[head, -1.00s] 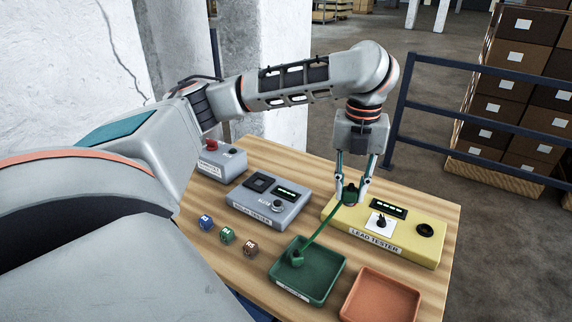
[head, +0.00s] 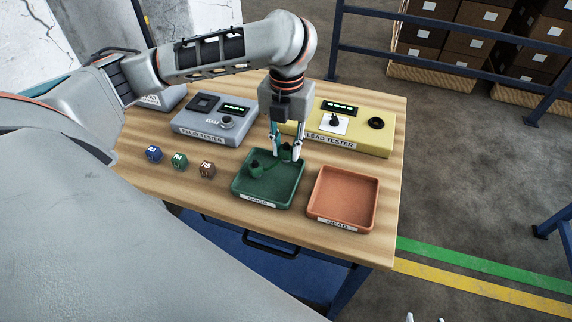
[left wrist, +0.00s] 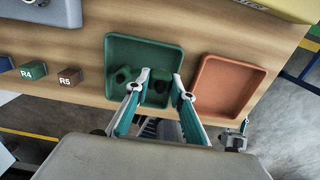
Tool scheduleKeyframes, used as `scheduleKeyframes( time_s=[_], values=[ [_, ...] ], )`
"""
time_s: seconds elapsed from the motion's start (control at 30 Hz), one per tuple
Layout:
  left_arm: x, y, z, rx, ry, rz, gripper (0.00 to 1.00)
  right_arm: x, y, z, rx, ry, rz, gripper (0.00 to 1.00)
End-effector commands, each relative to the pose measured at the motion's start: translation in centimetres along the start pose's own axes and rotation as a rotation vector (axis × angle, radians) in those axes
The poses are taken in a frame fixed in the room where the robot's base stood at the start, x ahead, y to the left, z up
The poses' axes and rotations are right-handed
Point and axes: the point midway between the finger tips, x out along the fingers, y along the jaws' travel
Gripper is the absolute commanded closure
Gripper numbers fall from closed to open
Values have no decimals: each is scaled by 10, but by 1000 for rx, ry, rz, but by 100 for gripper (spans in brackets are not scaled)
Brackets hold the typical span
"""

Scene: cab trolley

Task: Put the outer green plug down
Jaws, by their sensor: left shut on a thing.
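My left gripper (head: 286,154) is over the back right part of the green tray (head: 262,204), pointing down. It is shut on one green plug (head: 287,148), which is low over or at the tray floor; I cannot tell whether it touches. The other green plug (head: 255,169) lies in the tray's back left part, and a short green lead joins the two. In the left wrist view the held plug (left wrist: 158,92) is between the fingers and the other plug (left wrist: 124,76) is left of them.
An empty orange tray (head: 342,220) labelled DEAD stands right of the green tray. The yellow lead tester (head: 364,144) and the grey relay tester (head: 208,131) are behind. Several small blocks, such as R4 (head: 179,160) and R5 (head: 208,169), stand to the left.

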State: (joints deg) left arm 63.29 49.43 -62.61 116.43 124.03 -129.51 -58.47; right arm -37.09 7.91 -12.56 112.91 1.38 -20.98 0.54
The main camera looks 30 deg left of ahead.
Motion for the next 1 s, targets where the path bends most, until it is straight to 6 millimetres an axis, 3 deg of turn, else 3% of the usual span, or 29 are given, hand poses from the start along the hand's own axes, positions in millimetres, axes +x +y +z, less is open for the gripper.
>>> scheduleKeyframes(
  time_s=[0.03, 0.27, 0.5, 0.9, 0.93, 1.0],
  values=[
    [9, 0, -1, 0, 3, -1, 100, 2, 0, 5, -1, -4, 1, 56],
    [22, 0, 0, -1, 1, -1, 100, 4, 1, 14, -3, -15, 3, 56],
    [54, 0, 0, -1, 3, 0, 100, 10, 0, 25, -3, -19, 3, 56],
    [57, 0, 0, -2, -1, 0, 100, 8, 1, 23, -3, -19, 4, 56],
    [57, 0, 1, -1, -1, -1, 72, 8, 1, 23, -3, -18, 4, 56],
    [57, 0, 1, -1, -1, 0, 70, 8, 1, 22, -3, -16, 4, 56]
  ],
)
